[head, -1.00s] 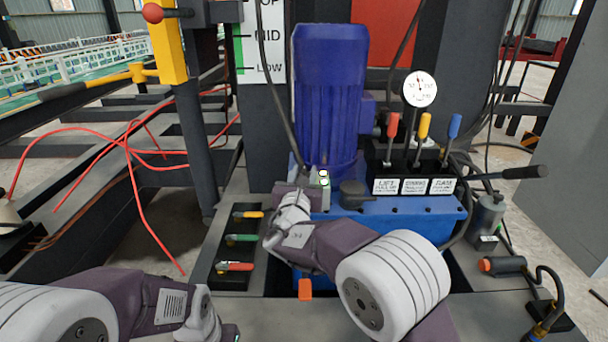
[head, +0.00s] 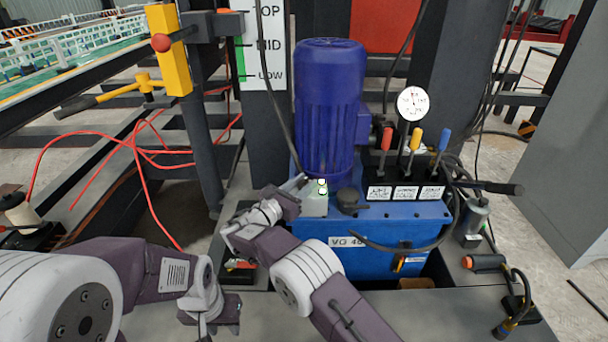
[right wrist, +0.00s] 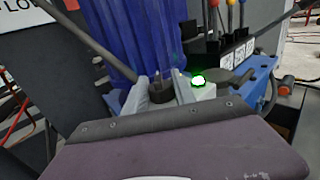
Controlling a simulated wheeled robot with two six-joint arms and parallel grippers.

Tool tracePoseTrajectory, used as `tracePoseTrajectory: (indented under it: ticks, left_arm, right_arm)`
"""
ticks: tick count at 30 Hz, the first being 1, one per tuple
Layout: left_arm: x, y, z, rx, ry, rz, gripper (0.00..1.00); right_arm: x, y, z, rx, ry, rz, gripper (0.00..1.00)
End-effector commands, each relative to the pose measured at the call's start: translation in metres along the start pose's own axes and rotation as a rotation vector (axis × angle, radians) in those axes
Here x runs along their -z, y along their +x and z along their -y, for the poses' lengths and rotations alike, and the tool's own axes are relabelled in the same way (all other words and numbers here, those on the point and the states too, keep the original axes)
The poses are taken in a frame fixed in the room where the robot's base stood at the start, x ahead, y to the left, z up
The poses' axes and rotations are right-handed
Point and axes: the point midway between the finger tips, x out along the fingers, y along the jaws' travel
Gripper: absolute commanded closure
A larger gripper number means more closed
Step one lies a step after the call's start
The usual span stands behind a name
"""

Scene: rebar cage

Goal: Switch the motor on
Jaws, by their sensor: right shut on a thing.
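The blue motor (head: 328,105) stands upright on the blue power unit (head: 375,233). A small pale switch box (head: 314,205) with lit green-white lamps (head: 322,187) sits at its foot. My right gripper (head: 302,183) is at this box, beside the motor's base. In the right wrist view its fingers (right wrist: 162,92) are closed around a dark round knob (right wrist: 160,91), left of the glowing green lamp (right wrist: 198,80). Part of the box is hidden by the gripper. My left gripper (head: 213,322) is low in the head view, away from the motor; its finger opening is unclear.
Red, yellow and blue levers (head: 413,145) and a round gauge (head: 413,103) stand right of the motor. A yellow post (head: 168,55) and loose red hoses (head: 140,150) are on the left. A black cable hangs across the power unit.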

Motion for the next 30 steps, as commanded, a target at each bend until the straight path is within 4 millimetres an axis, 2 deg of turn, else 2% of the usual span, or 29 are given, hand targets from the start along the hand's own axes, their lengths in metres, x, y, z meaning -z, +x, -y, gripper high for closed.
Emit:
tracePoseTrajectory:
  ticks: [13, 30]
  left_arm:
    - [0.001, -0.0103, -0.0002, 0.0, 0.0, 0.0, 0.64]
    - [0.0012, -0.0115, -0.0002, 0.0, 0.0, 0.0, 0.64]
  right_arm:
    - [0.0008, 0.0, 0.0001, 0.11, 0.001, 0.0, 1.0]
    - [0.0007, 0.0003, 0.0003, 0.136, 0.0, 0.0, 1.0]
